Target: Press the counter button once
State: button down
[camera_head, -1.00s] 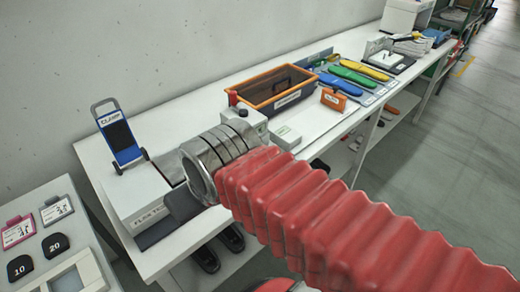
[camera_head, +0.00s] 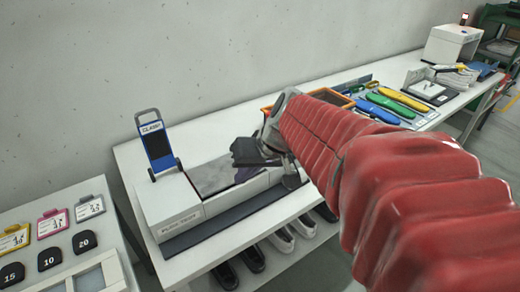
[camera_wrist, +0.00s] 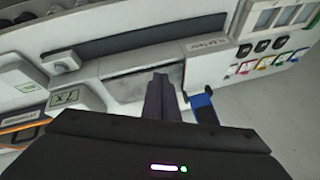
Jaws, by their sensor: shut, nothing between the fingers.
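My gripper (camera_head: 246,152) is shut and empty. It hangs over the grey top of a long white machine (camera_head: 182,206) on the white bench. In the wrist view the dark fingers (camera_wrist: 160,82) stand together in front of that grey strip, apart from any button. A pale round knob (camera_wrist: 66,60) on a small white box shows to the left of the fingers in the wrist view. It may be the counter button, but I cannot tell for sure. In the head view my red arm hides that part of the bench.
A blue stand (camera_head: 155,143) stands behind the machine, close to the gripper in the wrist view (camera_wrist: 203,105). A panel with numbered dark pads (camera_head: 50,259) is at left. An orange-rimmed bin (camera_head: 346,103) and coloured tools (camera_head: 391,106) lie beyond my arm. Shoes (camera_head: 281,240) are on the lower shelf.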

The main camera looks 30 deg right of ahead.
jog(key=w+d+f+m+t, duration=0.1)
jog(key=w+d+m, duration=0.1)
jog(key=d, duration=0.9)
jog(key=w+d+f+m+t, duration=0.2)
jog(key=d, duration=1)
jog(key=shift+w+h, duration=0.35)
jog(key=shift+h, duration=0.05)
jog(key=shift+a, duration=0.1)
jog(key=shift+f, duration=4.35)
jog(key=shift+f, duration=0.9)
jog(key=shift+r, duration=0.95)
